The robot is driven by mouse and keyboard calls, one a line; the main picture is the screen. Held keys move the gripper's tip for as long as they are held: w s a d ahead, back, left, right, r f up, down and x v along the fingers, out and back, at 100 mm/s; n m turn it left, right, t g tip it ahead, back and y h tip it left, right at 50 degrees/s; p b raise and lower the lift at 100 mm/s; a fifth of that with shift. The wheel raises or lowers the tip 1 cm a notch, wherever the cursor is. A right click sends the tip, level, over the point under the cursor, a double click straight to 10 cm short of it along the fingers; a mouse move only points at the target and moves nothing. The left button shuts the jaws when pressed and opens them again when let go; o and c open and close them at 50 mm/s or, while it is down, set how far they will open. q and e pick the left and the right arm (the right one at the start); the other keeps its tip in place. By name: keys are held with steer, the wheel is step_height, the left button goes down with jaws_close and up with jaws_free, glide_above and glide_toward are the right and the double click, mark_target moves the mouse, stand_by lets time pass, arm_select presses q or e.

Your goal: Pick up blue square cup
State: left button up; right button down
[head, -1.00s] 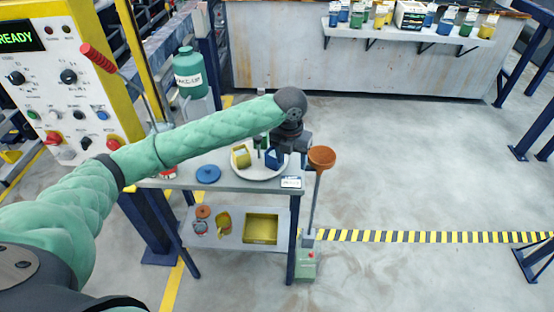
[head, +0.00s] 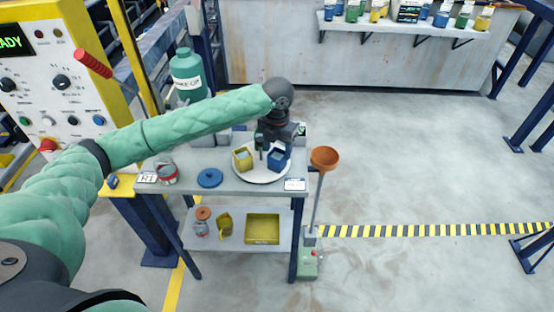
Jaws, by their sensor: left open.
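The blue square cup (head: 276,161) stands on a round white plate (head: 262,179) on the upper shelf of a small table. A yellow square cup (head: 243,158) stands on the same plate, to its left. My left gripper (head: 268,153) reaches in from the left above the plate, with a dark finger coming down between the two cups, close to the blue cup's left side. It is open. The wrist hides part of the plate's far side, and whether a finger touches the blue cup cannot be told. My right gripper is not in view.
A blue round lid (head: 210,178) and a grey-and-red jar (head: 167,172) are on the upper shelf. A yellow tray (head: 262,229) is below. A control panel (head: 45,85) stands left; floor at right is clear.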

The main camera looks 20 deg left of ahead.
mark_target(277, 158)
arm_select(q)
steer(key=shift+a+f+p, duration=0.1)
steer(key=shift+f+p, duration=0.6)
steer(key=shift+f, duration=1.7)
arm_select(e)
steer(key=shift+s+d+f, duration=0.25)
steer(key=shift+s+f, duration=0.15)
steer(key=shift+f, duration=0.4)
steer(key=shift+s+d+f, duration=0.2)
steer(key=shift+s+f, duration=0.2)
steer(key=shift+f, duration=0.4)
arm_select(q)
steer(key=c, duration=0.7)
steer(key=shift+c, duration=0.4)
steer(key=shift+r, duration=0.1)
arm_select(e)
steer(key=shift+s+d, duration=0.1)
